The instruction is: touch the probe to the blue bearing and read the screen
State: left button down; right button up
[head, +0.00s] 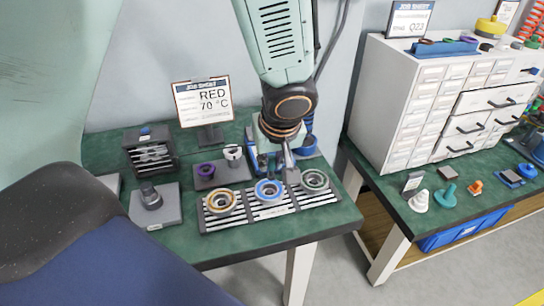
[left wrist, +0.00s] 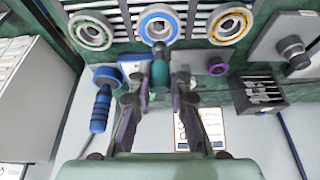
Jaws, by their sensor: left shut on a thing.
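The blue bearing (head: 269,190) lies in the middle of a striped tray (head: 243,213), between a brass-coloured bearing (head: 221,201) and a green one (head: 314,181). My left gripper (head: 286,158) is above and behind the tray. In the left wrist view my left gripper (left wrist: 159,100) is shut on the teal probe (left wrist: 160,72). The probe points at the blue bearing (left wrist: 158,24), its tip at the bearing's near edge in that picture; I cannot tell whether they touch. I cannot make out a readable screen. My right gripper is not in view.
A job sheet (head: 202,100) reads RED 70 °C. A blue-handled tool (left wrist: 100,110) is beside the gripper. A white drawer cabinet (head: 395,110) stands right.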

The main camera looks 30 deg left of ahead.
aim_at(272, 177)
pick_arm(q)
jog(key=shift+s, duration=0.25)
jog(key=shift+d+f, duration=0.2)
jog(key=shift+f, duration=0.05)
jog(key=shift+f+b, duration=0.3)
jog(key=shift+b, duration=0.15)
jog(key=b+x, duration=0.1)
jog(key=x, duration=0.1)
jog(key=shift+s+f+b, duration=0.15)
jog(key=shift+f+b, duration=0.2)
jog(key=shift+b, duration=0.05)
jog(key=shift+s+d+f+b, duration=0.1)
jog(key=shift+d+f+b, duration=0.05)
jog(key=shift+f+b, duration=0.25)
jog(key=shift+d, duration=0.1)
jog(key=shift+f, duration=0.1)
jog(key=shift+f+b, duration=0.2)
jog(key=shift+b, duration=0.1)
